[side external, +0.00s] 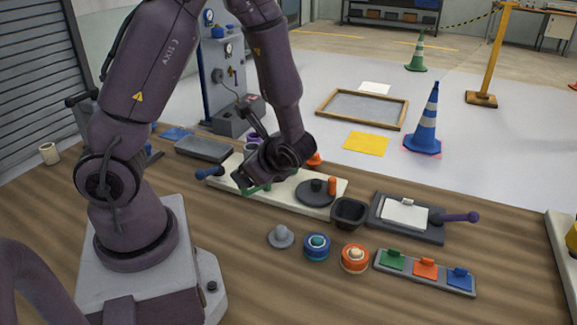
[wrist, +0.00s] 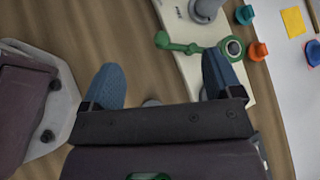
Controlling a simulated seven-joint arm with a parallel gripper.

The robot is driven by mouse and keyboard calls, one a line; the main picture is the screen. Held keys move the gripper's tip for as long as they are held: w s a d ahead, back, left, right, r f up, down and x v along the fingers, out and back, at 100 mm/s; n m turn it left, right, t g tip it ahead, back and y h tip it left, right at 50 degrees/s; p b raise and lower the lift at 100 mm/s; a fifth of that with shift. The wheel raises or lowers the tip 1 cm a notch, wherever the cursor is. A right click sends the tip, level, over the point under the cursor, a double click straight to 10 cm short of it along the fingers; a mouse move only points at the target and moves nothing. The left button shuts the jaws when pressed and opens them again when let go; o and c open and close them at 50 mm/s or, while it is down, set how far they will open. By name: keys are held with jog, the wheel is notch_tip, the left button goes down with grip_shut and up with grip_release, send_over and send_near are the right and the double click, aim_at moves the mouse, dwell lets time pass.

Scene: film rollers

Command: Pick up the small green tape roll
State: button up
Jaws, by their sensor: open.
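My gripper (side external: 256,184) hangs over the left part of a cream base plate (side external: 322,204) in the side view. In the wrist view its two blue fingers are wide apart, with bare wood between their tips (wrist: 163,72). A green piece (side external: 254,188) shows partly behind the gripper. In the wrist view it appears as a green link (wrist: 188,47) with a round green end around a dark hub (wrist: 233,48), just beyond the right finger. I cannot tell whether this is the tape roll.
A grey knob-like piece (side external: 280,237) stands left of the rolls. A black bowl (side external: 348,213), a clipboard-like plate (side external: 404,214) and a strip with green, orange and blue blocks (side external: 425,271) lie to the right. The wooden table's front (side external: 310,300) is clear.

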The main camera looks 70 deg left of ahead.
jog(key=w+a+f+m+t, duration=0.1)
jog(key=w+f+m+t, duration=0.1)
jog(key=w+m, duration=0.1)
jog(key=w+a+f+m+t+y, duration=0.1)
jog(key=w+f+m+t, duration=0.1)
jog(key=m, duration=0.3)
jog(key=w+a+f+m+t+y, duration=0.1)
jog(key=w+f+m+t, duration=0.1)
jog(key=w+m+t, duration=0.2)
jog(key=shift+a+f, duration=0.15)
jog(key=shift+f, duration=0.1)
jog(key=x, duration=0.7)
jog(key=shift+s+x, duration=0.2)
jog(key=shift+x, duration=2.45)
jog(key=shift+a+r, duration=0.1)
jog(key=shift+a, duration=0.05)
jog(key=c, duration=1)
jog(key=shift+r, duration=0.1)
